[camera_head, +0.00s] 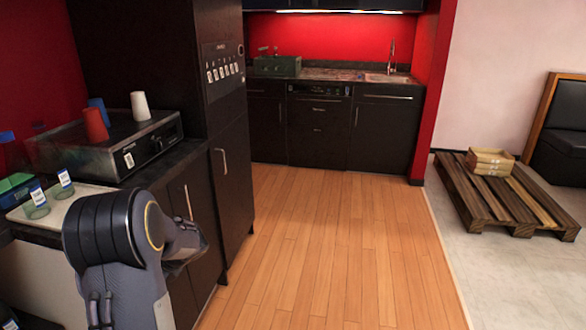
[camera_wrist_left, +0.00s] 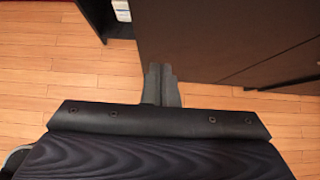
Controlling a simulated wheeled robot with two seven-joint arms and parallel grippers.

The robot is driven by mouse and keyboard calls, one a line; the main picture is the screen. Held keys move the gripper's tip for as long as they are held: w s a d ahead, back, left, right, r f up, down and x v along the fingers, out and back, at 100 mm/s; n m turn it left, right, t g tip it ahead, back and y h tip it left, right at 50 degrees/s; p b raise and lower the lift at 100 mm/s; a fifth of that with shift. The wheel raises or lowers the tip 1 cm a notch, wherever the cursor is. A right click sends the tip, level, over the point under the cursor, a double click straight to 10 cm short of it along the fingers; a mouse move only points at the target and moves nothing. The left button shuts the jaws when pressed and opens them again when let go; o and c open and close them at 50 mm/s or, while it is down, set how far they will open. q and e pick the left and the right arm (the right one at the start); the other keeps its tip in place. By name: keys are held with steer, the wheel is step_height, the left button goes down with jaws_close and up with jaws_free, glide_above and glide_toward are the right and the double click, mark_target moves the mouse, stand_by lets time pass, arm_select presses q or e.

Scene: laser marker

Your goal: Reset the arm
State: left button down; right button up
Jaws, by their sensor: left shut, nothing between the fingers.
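My left arm comes in at the lower left of the head view, bent in front of the dark counter; its gripper is not clear there. In the left wrist view my left gripper (camera_wrist_left: 161,84) is shut and empty, its two fingers together over the wooden floor, close to a dark cabinet panel (camera_wrist_left: 225,35). My right arm and gripper are not in view.
The left counter carries a black machine (camera_head: 110,145) with a red cup (camera_head: 95,124), a blue cup and a white cup (camera_head: 140,106) on top. Two labelled cups stand on a pale tray (camera_head: 75,196). The wooden floor (camera_head: 320,250) is clear; a pallet (camera_head: 505,195) lies at right.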

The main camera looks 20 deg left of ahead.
arm_select(q)
steer(key=s+d+r+n+t+h, duration=0.35)
steer(key=d+n, duration=0.25)
steer(key=d, duration=0.7)
steer(key=s+d+r+n+t+h, duration=0.2)
steer(key=s+d+n+h, duration=0.3)
steer(key=d, duration=0.7)
steer(key=s+d+r+n+t+h, duration=0.35)
steer(key=d+n, duration=0.25)
steer(key=d, duration=0.7)
step_height(320, 180, up, 12)
steer(key=g+p, duration=0.1)
steer(key=p, duration=1.1)
steer(key=shift+d+h, duration=0.15)
steer(key=shift+h, duration=0.15)
